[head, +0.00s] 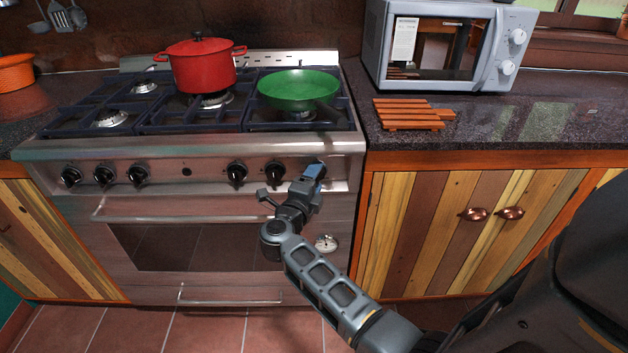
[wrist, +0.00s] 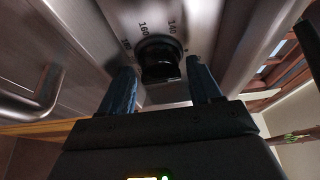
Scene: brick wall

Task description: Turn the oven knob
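The oven (head: 215,217) is a steel range with a row of black knobs along its front panel. In the wrist view a black knob (wrist: 160,60) sits on a steel panel with printed numbers around it. My gripper (wrist: 163,92) is open, with one blue finger on each side of this knob; I cannot tell whether they touch it. In the head view my gripper (head: 315,171) is at the right end of the knob row and hides the knob there. Another knob (head: 274,171) shows just left of it.
The oven door handle (head: 185,218) runs below the knobs. A red pot (head: 203,67) and a green pan (head: 298,90) stand on the stove. A microwave (head: 447,45) and a wooden trivet (head: 412,114) are on the right counter, above a cabinet (head: 450,235).

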